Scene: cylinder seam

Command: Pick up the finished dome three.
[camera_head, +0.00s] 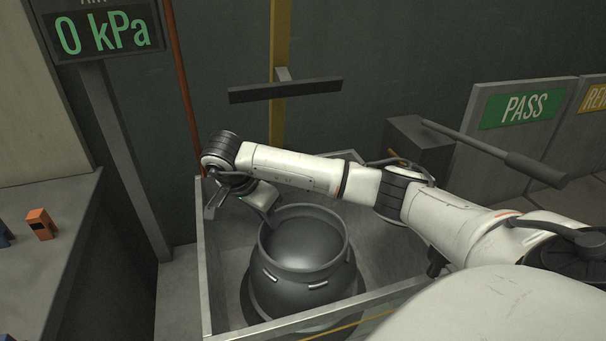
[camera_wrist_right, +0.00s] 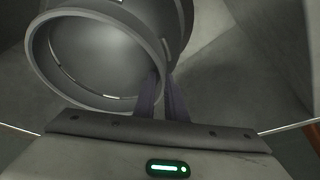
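A dark grey dome (camera_head: 308,276), open side up with a round rim and short pale marks round its side, sits in a grey open-topped box. No number is readable on it. My right gripper (camera_head: 272,217) reaches down at the left of its rim. In the right wrist view the dome (camera_wrist_right: 95,50) fills the upper left. The two fingers of my right gripper (camera_wrist_right: 162,85) are close together, one inside the rim and one outside, with the dome's wall between them. My left gripper is not in view.
The box (camera_head: 207,275) has raised walls around the dome. A grey block with a long lever (camera_head: 490,150) stands at the right. A PASS panel (camera_head: 522,108) is behind. A bench at left holds an orange block (camera_head: 40,223). A display (camera_head: 105,33) reads 0 kPa.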

